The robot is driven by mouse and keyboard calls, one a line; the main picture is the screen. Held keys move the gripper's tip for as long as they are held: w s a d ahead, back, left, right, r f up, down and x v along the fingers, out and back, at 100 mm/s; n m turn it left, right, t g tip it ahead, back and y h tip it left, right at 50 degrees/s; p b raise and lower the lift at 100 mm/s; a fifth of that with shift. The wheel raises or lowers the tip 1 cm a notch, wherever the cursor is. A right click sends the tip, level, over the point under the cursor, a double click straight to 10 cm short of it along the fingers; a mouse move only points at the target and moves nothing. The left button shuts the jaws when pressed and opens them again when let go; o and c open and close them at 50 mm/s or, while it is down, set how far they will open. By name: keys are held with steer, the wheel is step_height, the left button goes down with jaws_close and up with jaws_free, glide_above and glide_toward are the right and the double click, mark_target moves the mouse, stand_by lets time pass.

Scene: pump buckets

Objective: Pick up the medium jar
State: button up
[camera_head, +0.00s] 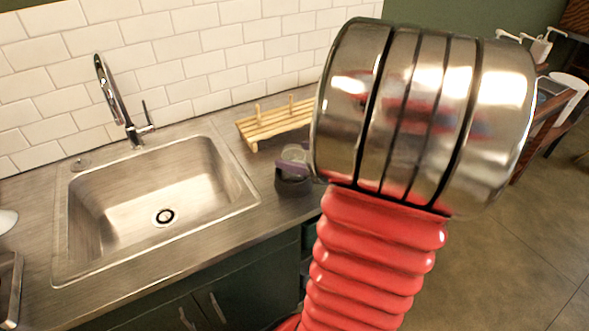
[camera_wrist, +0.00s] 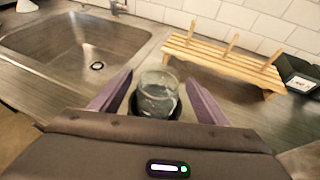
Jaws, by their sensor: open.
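A clear glass jar (camera_wrist: 157,97) stands on the metal counter, between the two purple fingers of my gripper (camera_wrist: 158,88) in the wrist view. The fingers are apart, one on each side of the jar, with a small gap visible at the right side. A dark round shape shows around the jar's lower part; I cannot tell whether it is a part of the jar. In the head view the jar (camera_head: 296,153) is partly hidden behind a purple finger of my gripper (camera_head: 292,168), to the right of the sink.
A steel sink (camera_head: 235,180) with a tap (camera_head: 112,95) lies to the left. A wooden rack (camera_head: 270,124) with upright pegs stands behind the jar, near the tiled wall. A dark box (camera_wrist: 298,76) stands at the rack's right end. The counter's front edge is close.

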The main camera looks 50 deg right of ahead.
mark_target(286, 153)
steer(key=shift+w+f, duration=0.1)
steer(key=shift+w, duration=0.15)
steer(key=shift+x, duration=2.6)
steer(key=c, duration=1.3)
step_height(286, 153, up, 10)
